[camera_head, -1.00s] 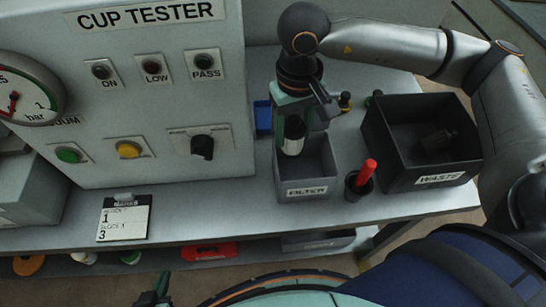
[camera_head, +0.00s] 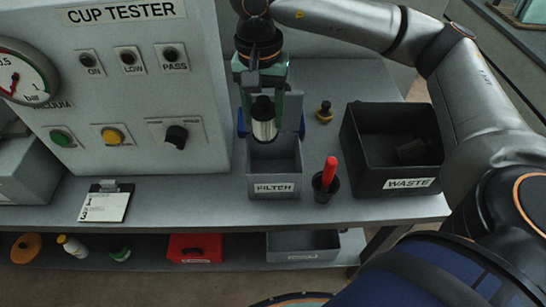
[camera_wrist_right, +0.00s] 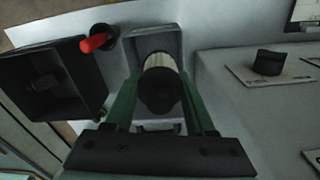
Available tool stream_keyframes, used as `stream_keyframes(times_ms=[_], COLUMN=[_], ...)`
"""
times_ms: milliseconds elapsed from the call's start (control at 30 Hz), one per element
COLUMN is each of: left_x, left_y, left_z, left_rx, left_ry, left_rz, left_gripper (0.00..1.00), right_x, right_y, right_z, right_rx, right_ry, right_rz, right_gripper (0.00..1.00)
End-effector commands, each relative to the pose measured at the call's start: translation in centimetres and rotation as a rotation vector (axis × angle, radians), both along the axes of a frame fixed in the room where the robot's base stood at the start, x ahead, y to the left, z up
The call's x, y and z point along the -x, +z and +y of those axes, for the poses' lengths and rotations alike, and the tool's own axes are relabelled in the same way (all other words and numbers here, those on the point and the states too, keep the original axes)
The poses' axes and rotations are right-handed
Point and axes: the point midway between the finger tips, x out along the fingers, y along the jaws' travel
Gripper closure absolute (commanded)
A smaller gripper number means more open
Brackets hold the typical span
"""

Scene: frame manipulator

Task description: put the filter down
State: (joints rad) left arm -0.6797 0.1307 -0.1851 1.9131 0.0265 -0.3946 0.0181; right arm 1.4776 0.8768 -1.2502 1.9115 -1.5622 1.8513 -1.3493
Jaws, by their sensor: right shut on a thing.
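The filter (camera_head: 264,129), a small cylinder with a black top and a pale metallic body, is held upright in my right gripper (camera_head: 265,112). It is over the open grey bin labelled FILTER (camera_head: 274,188). Its lower end appears at or just inside the bin's mouth; I cannot tell whether it touches the floor. In the right wrist view the filter (camera_wrist_right: 162,88) sits between the green fingers of my right gripper (camera_wrist_right: 160,80), with the grey bin (camera_wrist_right: 173,41) around its far end. My left gripper is not in view.
The black WASTE bin (camera_head: 375,180), with a dark piece inside, stands to the right. A red-handled tool in a dark holder (camera_head: 328,183) stands between the bins. The cup tester panel (camera_head: 120,105) rises close on the left. A clipboard (camera_head: 106,204) lies on the bench.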

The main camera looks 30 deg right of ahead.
Motion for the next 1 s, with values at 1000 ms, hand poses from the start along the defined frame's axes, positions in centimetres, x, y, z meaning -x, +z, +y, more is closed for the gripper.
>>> stream_keyframes(times_ms=[1000], left_x=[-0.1], left_y=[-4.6], left_z=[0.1], left_rx=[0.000], left_ry=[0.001], left_rz=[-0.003], left_gripper=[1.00], right_x=[-1.2], right_y=[0.0], right_z=[-3.0], right_rx=[-0.030], right_ry=[-0.960], right_rz=[-0.006], right_gripper=[1.00])
